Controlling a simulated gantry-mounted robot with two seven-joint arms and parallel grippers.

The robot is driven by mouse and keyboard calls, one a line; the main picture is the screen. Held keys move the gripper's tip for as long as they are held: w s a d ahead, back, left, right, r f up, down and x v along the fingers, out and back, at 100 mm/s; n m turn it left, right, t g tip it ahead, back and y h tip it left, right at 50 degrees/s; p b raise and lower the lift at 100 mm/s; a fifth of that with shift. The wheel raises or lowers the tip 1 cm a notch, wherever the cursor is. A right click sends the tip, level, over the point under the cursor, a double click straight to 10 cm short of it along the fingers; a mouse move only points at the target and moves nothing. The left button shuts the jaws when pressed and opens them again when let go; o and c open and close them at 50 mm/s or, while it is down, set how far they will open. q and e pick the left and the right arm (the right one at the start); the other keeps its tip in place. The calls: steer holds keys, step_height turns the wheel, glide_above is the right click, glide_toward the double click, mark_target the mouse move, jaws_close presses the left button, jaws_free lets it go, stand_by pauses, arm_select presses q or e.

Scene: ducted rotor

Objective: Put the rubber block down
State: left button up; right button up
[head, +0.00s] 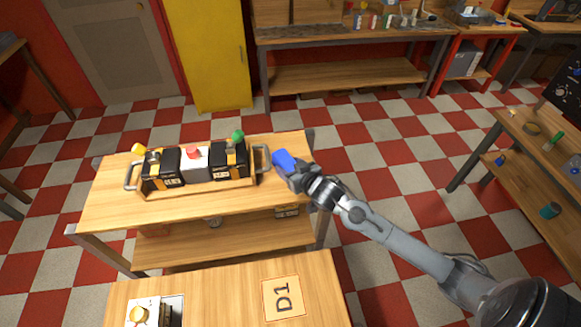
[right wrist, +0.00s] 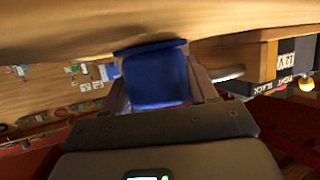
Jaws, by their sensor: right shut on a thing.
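The blue rubber block (head: 283,160) is in the jaws of my right gripper (head: 292,172), at the right end of the wooden workbench (head: 115,205). It also shows in the right wrist view as a blue block (right wrist: 155,77) between the fingers of the gripper (right wrist: 160,100). The gripper is shut on it. The block appears just above or at the bench top; I cannot tell whether it touches the wood. My left gripper does not show in either view.
A wooden tray with handles (head: 262,158) stands just left of the block, holding black boxes (head: 228,163) and a white box with a red button (head: 195,160). A nearer table bears a D1 card (head: 283,298). The bench's front strip is clear.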

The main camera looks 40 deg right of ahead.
steer(key=o, duration=1)
steer(key=shift+f, duration=0.1)
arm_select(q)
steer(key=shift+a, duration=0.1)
arm_select(e)
steer(key=shift+o, duration=0.2)
steer(key=b+v, duration=0.2)
steer(key=v, duration=1)
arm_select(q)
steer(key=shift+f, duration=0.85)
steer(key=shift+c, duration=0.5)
arm_select(e)
steer(key=s+a+f+n+g+y, duration=0.1)
steer(key=s+a+f+n+g, duration=0.1)
steer(key=s+a+f+g, duration=0.2)
steer(key=s+a+f+n+g+y, duration=0.1)
steer(key=s+a+f+n+g, duration=0.1)
steer(key=s+a+f+g, duration=0.3)
steer(key=s+a+f, duration=0.4)
steer(key=s+a, duration=0.2)
steer(key=s, duration=0.3)
steer(key=shift+s+a+f+g+y, duration=0.15)
steer(key=shift+a+f+g+y, duration=0.15)
steer(key=shift+f+y, duration=0.1)
